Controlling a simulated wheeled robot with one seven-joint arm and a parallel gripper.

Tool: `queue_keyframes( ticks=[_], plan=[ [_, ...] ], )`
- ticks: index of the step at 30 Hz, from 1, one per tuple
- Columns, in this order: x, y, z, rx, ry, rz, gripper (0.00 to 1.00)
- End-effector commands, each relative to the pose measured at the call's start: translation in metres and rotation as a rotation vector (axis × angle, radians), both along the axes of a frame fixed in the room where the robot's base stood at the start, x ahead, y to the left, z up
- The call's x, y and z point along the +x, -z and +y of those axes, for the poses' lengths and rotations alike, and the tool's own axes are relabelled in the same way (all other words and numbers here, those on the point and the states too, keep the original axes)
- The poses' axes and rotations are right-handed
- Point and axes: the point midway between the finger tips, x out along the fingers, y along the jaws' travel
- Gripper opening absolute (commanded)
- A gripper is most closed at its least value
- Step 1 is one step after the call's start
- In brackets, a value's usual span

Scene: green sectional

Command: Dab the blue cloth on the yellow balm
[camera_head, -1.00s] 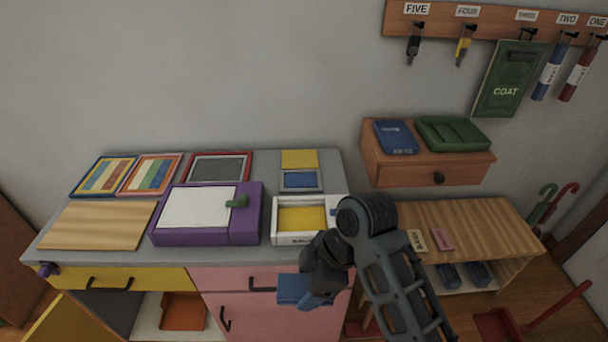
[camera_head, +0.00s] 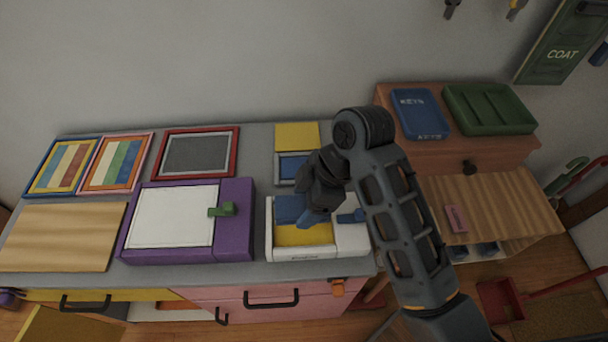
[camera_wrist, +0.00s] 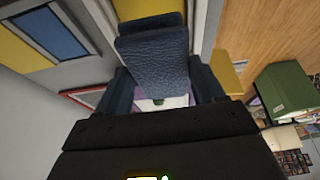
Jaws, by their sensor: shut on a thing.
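The yellow balm (camera_head: 302,237) fills a white open box (camera_head: 318,253) at the right front of the grey counter. My gripper (camera_head: 312,212) is over this box, shut on the blue cloth (camera_head: 287,208), which hangs above the back left part of the balm. In the wrist view the blue cloth (camera_wrist: 155,60) is a dark, textured block between my fingers, with the yellow balm (camera_wrist: 148,8) beyond its edge. I cannot tell whether the cloth touches the balm. My gripper hides part of the box's back side.
A purple box with a white panel (camera_head: 172,216) and green knob stands left of the balm box. A blue pad in a grey frame (camera_head: 288,167) and a yellow square (camera_head: 297,135) lie behind. A wooden cabinet with blue (camera_head: 418,114) and green (camera_head: 488,108) trays stands right.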

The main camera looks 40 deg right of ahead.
Motion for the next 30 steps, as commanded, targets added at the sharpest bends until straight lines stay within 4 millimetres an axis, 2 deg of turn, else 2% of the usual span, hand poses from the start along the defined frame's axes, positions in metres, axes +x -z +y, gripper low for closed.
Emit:
queue_keyframes(
  ticks=[5,19,30],
  plan=[
    [0.000,0.009,0.000,0.001,0.001,0.001,0.23],
    [0.000,0.058,-0.001,0.000,0.002,0.000,0.23],
    [0.000,0.070,0.000,-0.001,0.001,0.000,0.23]
  ],
)
